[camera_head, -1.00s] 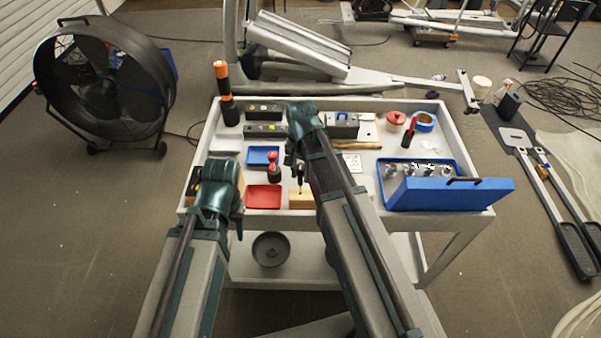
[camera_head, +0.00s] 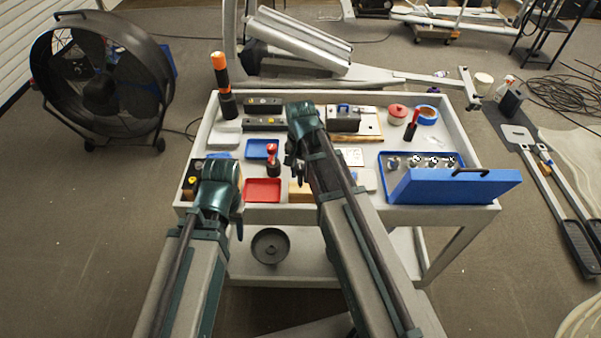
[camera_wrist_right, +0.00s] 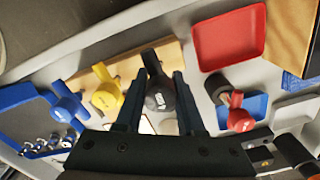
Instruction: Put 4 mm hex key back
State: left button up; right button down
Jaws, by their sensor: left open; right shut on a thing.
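My right gripper (camera_wrist_right: 158,80) is shut on a black-handled key (camera_wrist_right: 157,98) with pale marking on its end, too small to read. The key stands at the tan wooden block (camera_wrist_right: 180,58); whether its shaft is in a hole is hidden. A yellow-handled key (camera_wrist_right: 107,92) and a blue-handled key (camera_wrist_right: 66,107) stand along the block, to the left in the right wrist view. In the head view the block (camera_head: 300,192) is mostly covered by my right arm, and my right gripper (camera_head: 299,178) is over it. My left gripper (camera_head: 238,222) is open and empty at the cart's front edge.
A red tray (camera_head: 262,190) and a red-handled tool (camera_head: 272,162) by a blue tray (camera_head: 262,148) lie left of the block. An open blue case (camera_head: 455,187) with sockets is at the right. A tall orange-black flashlight (camera_head: 223,85) stands at the back left.

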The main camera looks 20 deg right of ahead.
jog(key=shift+f, duration=0.15)
jog(key=shift+f+b, duration=0.8)
jog(key=shift+b, duration=0.1)
jog(key=shift+f, duration=0.1)
jog(key=shift+f+b, duration=0.45)
jog(key=shift+b, duration=0.05)
jog(key=shift+c, duration=2.2)
grip_release()
jog(key=shift+r, duration=0.15)
notch_tip(320, 180, up, 14)
jog(key=p, duration=1.4)
jog(key=shift+f, duration=0.2)
